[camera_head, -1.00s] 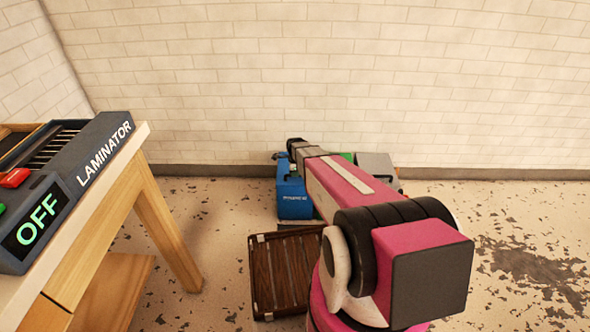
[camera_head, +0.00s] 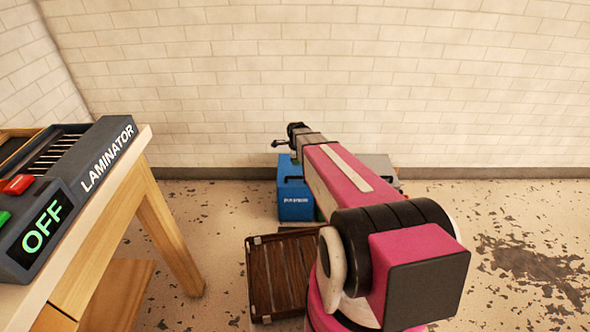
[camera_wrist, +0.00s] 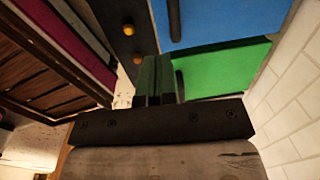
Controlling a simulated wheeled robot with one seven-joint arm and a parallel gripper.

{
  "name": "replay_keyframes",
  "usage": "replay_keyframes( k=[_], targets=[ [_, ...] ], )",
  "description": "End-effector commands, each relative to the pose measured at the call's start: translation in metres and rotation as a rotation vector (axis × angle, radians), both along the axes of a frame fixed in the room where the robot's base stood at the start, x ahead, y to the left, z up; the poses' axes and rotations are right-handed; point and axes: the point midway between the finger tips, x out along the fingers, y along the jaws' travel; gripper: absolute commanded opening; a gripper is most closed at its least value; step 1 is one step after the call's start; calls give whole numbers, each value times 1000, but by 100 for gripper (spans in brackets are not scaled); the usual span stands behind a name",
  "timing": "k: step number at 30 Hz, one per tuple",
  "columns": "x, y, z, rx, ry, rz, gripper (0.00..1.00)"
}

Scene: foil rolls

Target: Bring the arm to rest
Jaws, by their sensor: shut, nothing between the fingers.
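My pink and black arm reaches away from me across the middle of the head view. My gripper (camera_head: 281,143) is small at the far end of the arm, beside the wall. In the wrist view my gripper (camera_wrist: 157,65) has its two dark fingers together, with nothing between them. Behind the fingers the wrist view shows a green panel (camera_wrist: 225,70) and a blue panel (camera_wrist: 215,20); I cannot tell how far off they are. In the head view the arm partly hides a blue case (camera_head: 294,195) on the floor.
A table (camera_head: 160,215) at the left carries a laminator (camera_head: 85,165) with a display reading OFF. A dark slatted wooden crate (camera_head: 275,275) stands on the floor left of my arm. A grey box (camera_head: 378,168) is by the brick wall (camera_head: 330,80).

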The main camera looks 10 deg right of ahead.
Motion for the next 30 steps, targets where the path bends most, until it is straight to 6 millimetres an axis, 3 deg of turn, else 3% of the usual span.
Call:
replay_keyframes(
  k=[6, 16, 20, 30],
  targets=[
    [-6, 1, 27, 0, -1, 0, 0],
    [-17, 2, 36, -4, 3, 61, 0],
    [-40, 3, 45, -17, 9, 229, 0],
    [-125, 8, 77, -52, 33, 914, 0]
  ],
)
